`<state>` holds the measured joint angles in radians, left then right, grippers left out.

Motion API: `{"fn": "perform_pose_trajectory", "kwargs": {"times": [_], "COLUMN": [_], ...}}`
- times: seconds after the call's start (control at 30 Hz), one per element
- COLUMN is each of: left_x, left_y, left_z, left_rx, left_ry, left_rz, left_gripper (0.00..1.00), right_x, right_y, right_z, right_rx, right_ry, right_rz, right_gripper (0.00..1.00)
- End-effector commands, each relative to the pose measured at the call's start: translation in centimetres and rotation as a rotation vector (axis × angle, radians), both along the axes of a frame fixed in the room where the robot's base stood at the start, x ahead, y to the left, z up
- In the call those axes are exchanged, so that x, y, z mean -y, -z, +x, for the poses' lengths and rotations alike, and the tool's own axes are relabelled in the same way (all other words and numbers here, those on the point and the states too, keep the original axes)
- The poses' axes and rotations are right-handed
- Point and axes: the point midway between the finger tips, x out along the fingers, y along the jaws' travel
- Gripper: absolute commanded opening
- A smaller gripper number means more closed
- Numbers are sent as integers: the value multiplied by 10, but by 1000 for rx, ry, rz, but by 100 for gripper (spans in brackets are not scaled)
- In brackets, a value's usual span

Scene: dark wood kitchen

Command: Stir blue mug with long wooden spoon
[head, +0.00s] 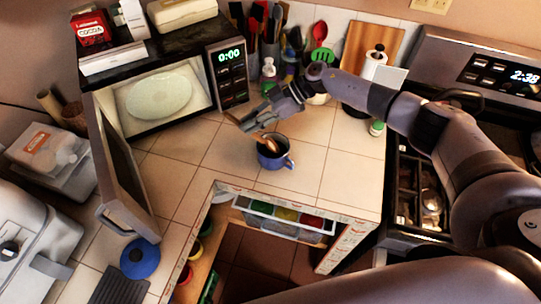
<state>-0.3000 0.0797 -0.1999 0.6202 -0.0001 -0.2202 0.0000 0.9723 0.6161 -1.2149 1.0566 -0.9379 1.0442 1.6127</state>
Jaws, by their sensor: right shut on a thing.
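The blue mug (273,159) stands upright on the tiled counter near the middle of the head view, its handle towards the lower right. My right gripper (247,122) is above and to the left of the mug, shut on the wooden spoon (266,143). The spoon slants down to the right, and its lower end is at the mug's opening. I cannot tell how deep it reaches or whether it touches the mug. Much of the spoon is hidden by the gripper. My left gripper is not in view.
An open microwave (155,95) stands at the left, its door (122,165) swung out over the counter. A utensil cluster (268,25) and bottles stand behind my right arm. A blue lid (140,258) lies at the lower left. The stove (430,180) is at the right. Counter beside the mug is clear.

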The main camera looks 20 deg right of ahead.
Motion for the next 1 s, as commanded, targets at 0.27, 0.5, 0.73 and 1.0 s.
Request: {"fn": "perform_pose_trajectory", "kwargs": {"times": [0.27, 0.5, 0.73, 1.0], "left_x": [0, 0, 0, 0], "left_y": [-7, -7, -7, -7], "left_z": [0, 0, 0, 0], "left_rx": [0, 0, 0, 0], "left_ry": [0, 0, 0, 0], "left_rz": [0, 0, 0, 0], "left_gripper": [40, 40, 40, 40], "right_x": [1, 0, 1, 0], "right_y": [-26, -48, -67, -71], "right_z": [0, 0, 0, 0], "right_rx": [2, 2, 1, -1], "right_ry": [0, 0, 0, 1], "right_rz": [-1, 0, -1, 0], "right_gripper": [0, 0, 0, 0]}}
